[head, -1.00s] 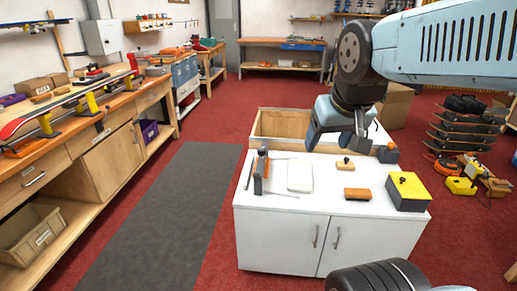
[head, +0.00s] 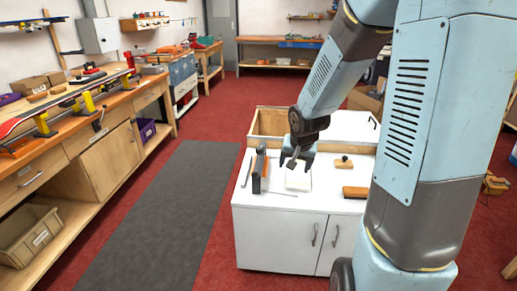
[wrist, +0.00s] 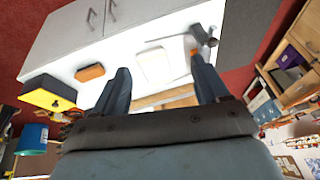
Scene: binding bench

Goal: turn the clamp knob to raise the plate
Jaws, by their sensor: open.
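I cannot pick out the clamp knob or its plate for sure. A flat white pad (head: 298,181) lies on the white cabinet top (head: 250,202); it also shows in the wrist view (wrist: 155,66). My gripper (head: 296,166) is open and empty, pointing down above the pad's far side in the head view. In the wrist view its two fingers (wrist: 160,78) are spread wide with nothing between them. A yellow-topped black box with a small dark knob (wrist: 48,94) stands at the left in the wrist view; my arm hides it in the head view.
Dark and orange tools (head: 257,172) stand left of the pad. A small wooden-handled piece (head: 343,162) and an orange-brown block (head: 355,192) lie to its right. A wooden bench (head: 60,140) with a ski on yellow supports runs along the left. The grey floor mat (head: 165,220) is clear.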

